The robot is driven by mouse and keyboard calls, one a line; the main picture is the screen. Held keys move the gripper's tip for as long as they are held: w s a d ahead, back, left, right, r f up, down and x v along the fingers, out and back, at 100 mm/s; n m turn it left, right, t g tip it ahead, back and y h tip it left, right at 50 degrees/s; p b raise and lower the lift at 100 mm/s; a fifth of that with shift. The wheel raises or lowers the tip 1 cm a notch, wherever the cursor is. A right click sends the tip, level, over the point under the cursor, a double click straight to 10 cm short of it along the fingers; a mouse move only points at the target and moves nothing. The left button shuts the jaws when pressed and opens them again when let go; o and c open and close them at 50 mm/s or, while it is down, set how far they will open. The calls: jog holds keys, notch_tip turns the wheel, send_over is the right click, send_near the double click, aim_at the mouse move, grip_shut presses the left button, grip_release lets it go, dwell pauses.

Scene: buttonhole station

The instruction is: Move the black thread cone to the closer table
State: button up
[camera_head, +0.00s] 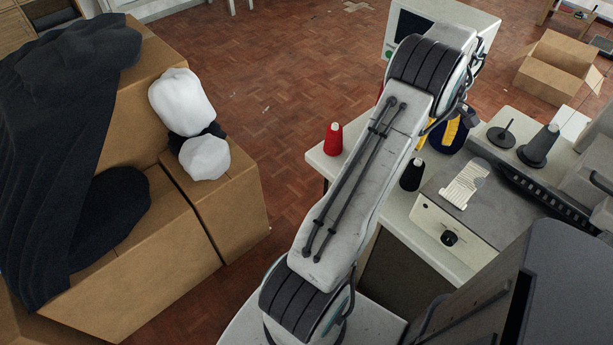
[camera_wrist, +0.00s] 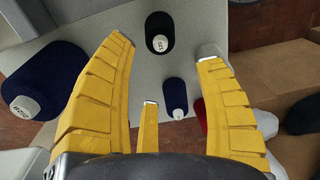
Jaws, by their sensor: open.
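The black thread cone (camera_head: 411,175) stands upright on the white table (camera_head: 399,213), left of a grey machine in the head view. In the wrist view the black cone (camera_wrist: 158,24) shows from above, ahead of and between the fingertips, apart from them. My gripper (camera_head: 437,132) is open and empty above this table, mostly hidden behind my arm in the head view. Its yellow fingers (camera_wrist: 160,62) are spread in the wrist view. A second table (camera_head: 571,12) stands far off at the top right.
A red cone (camera_head: 333,141) stands at the table's left corner. Cardboard boxes (camera_head: 225,205) stand left, across open floor.

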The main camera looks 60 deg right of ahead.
jog(key=w+a+r, duration=0.3)
jog(key=w+a, duration=0.2)
jog(key=w, duration=0.3)
jog(key=w+a+r+n+h, duration=0.1)
jog(key=w+a+r, duration=0.35)
jog(key=w, duration=0.25)
jog(key=w+a+r, duration=0.3)
jog(key=w+a, duration=0.2)
jog(key=w, duration=0.3)
jog(key=w+a+r+t, duration=0.1)
jog(key=w+a+r, duration=0.15)
jog(key=a, duration=0.55)
jog(key=w+a+r+t, duration=0.1)
jog(key=w+a, duration=0.2)
jog(key=a, duration=0.5)
jog(key=s+a+f+n+t, duration=0.1)
jog(key=s+a, duration=0.3)
jog(key=a, duration=0.6)
jog(key=s+a+f, duration=0.1)
jog(key=s+a, duration=0.3)
jog(key=a, duration=0.6)
jog(key=shift+a+f+n+t+y, duration=0.2)
jog(key=shift+a+n+t+y, duration=0.2)
jog(key=shift+w, duration=0.1)
